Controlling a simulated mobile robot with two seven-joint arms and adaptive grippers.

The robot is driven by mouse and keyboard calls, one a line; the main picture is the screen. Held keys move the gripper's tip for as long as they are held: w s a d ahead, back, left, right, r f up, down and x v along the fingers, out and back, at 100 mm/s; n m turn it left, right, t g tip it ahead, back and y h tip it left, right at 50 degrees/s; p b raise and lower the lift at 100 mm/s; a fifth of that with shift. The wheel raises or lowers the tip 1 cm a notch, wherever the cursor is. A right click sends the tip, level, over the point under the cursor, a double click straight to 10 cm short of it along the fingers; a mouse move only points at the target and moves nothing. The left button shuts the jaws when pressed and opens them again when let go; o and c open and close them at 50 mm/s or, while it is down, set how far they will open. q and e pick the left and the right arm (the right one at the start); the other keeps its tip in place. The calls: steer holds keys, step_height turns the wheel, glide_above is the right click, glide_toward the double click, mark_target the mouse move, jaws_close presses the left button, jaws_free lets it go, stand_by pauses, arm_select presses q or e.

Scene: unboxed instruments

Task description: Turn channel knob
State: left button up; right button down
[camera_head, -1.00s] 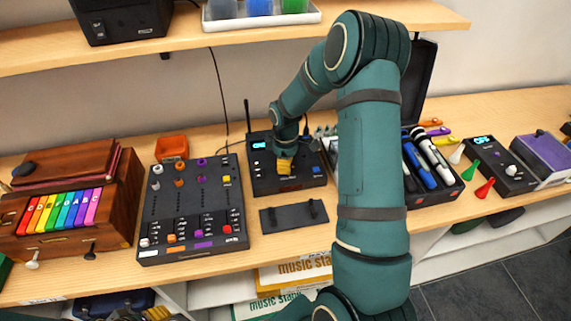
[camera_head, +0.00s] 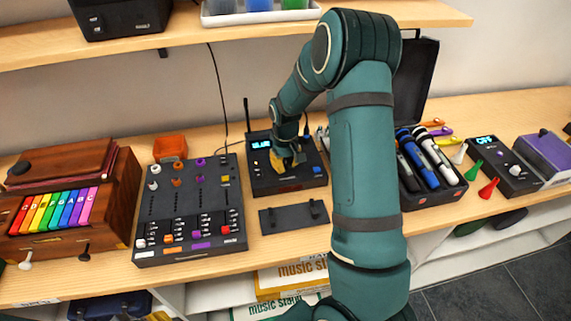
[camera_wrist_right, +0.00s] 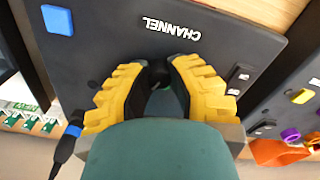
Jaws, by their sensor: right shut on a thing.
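The black receiver box (camera_head: 262,182) stands on the bench with a lit blue display (camera_head: 260,144), an antenna at its back left and a blue button (camera_head: 316,169). In the right wrist view its panel (camera_wrist_right: 215,55) carries the upside-down word CHANNEL. The dark channel knob (camera_wrist_right: 158,74) lies just below that word in the picture, between my fingers and mostly hidden by them. My right gripper (camera_head: 287,160) has its yellow and black fingers shut on the knob; the fingers (camera_wrist_right: 160,82) flank it in the wrist view. Only a yellow bit of my left gripper (camera_head: 158,316) shows at the bottom edge.
A mixer (camera_head: 190,215) with coloured knobs stands left of the receiver, and a dark plate (camera_head: 293,217) lies in front. A shelf (camera_head: 200,40) overhangs behind.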

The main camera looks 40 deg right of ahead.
mark_target(286, 164)
steer(key=shift+m, duration=0.6)
steer(key=c, duration=0.8)
jaws_free()
step_height(286, 164, up, 12)
steer(key=shift+f, duration=0.1)
stand_by(0.4)
